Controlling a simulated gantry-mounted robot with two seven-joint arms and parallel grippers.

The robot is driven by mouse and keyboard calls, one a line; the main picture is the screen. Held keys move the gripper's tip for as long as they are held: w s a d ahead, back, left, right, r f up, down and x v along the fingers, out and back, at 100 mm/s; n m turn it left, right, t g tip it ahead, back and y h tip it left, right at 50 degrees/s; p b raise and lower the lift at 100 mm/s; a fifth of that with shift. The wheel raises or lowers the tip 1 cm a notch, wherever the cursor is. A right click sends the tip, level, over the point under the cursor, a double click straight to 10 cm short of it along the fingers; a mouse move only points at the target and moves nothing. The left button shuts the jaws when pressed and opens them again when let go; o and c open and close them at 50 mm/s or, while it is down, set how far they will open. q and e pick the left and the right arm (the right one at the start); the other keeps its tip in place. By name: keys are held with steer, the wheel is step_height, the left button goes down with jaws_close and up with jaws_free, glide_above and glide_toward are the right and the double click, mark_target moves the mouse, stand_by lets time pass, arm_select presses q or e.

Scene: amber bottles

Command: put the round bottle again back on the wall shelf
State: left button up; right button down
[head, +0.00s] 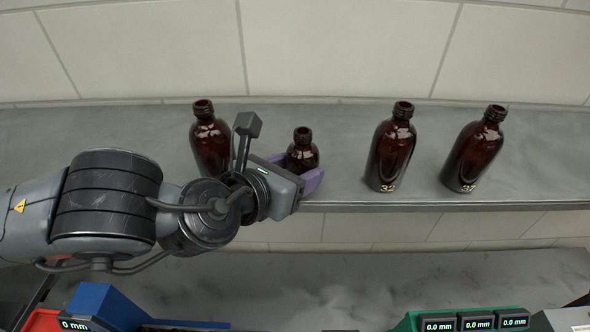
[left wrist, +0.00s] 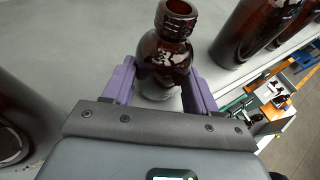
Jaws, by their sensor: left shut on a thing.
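The round bottle (head: 302,152) is small, short-necked and dark amber. It stands upright at the front part of the grey wall shelf (head: 345,116), between taller amber bottles. My left gripper (head: 291,168) has its purple fingers on both sides of the bottle's body and is shut on it. In the left wrist view the bottle (left wrist: 166,52) sits between the two purple fingers, with its open neck toward the top. Its base is partly hidden by the gripper, so I cannot tell whether it touches the shelf. My right gripper is not in view.
A tall amber bottle (head: 210,141) stands left of my gripper. Tall bottles marked 32 (head: 391,148) and 37 (head: 474,150) stand to the right. Below, the grey bench holds a blue block (head: 106,306), a red tray (head: 42,320) and a green unit with displays (head: 462,318).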

arm_select(q)
steer(key=shift+f+b, duration=0.2)
steer(key=shift+b, duration=0.15)
steer(key=o, duration=1.1)
steer(key=shift+r, duration=0.1)
steer(key=shift+s+r+p, duration=0.1)
steer(key=shift+r+p, duration=0.1)
steer(key=shift+p, duration=0.15)
steer(key=shift+b+v, duration=1.8)
steer(key=shift+v, duration=4.1)
